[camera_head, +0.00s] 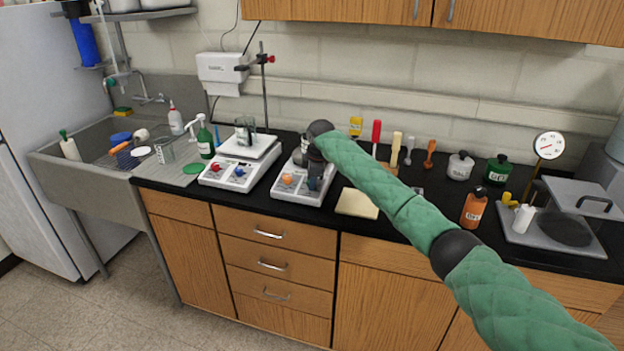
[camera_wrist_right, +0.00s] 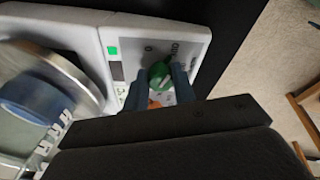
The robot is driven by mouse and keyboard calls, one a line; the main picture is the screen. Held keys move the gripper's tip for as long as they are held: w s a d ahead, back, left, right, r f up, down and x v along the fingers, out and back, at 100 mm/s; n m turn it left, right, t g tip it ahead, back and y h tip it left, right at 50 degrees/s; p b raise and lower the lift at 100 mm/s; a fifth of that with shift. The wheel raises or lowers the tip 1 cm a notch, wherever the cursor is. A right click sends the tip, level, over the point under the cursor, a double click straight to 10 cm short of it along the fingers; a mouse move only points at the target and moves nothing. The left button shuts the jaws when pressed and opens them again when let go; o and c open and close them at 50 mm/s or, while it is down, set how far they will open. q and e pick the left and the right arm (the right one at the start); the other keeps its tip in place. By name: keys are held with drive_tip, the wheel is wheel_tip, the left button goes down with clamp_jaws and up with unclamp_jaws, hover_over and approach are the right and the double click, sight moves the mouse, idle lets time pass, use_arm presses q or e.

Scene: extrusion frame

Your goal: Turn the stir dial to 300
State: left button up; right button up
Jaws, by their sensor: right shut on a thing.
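The right-hand white stirrer unit (camera_head: 291,199) stands on the black counter, with an orange dial (camera_head: 287,179) on its front. In the right wrist view its front panel (camera_wrist_right: 190,38) shows a green dial (camera_wrist_right: 159,74), with printed scale numbers around it. My right gripper (camera_head: 316,181) is at the right part of this panel. In the wrist view its two fingers (camera_wrist_right: 160,84) are shut on the green dial, one on each side. The orange dial is partly hidden below the fingers. I cannot read the dial's name or exact setting. My left gripper is not in view.
A yellowish pad (camera_head: 357,204) lies to the right, and an orange bottle (camera_head: 473,207) stands farther right.

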drive_tip(key=shift+m, duration=0.4)
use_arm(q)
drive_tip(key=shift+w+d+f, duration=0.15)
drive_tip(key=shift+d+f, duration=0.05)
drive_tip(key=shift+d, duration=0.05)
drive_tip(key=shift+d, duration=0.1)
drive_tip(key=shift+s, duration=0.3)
use_arm(e)
drive_tip(key=o, duration=0.8)
drive_tip(key=shift+o, duration=0.9)
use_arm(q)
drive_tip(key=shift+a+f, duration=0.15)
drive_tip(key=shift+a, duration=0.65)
use_arm(e)
drive_tip(key=shift+r, duration=0.15)
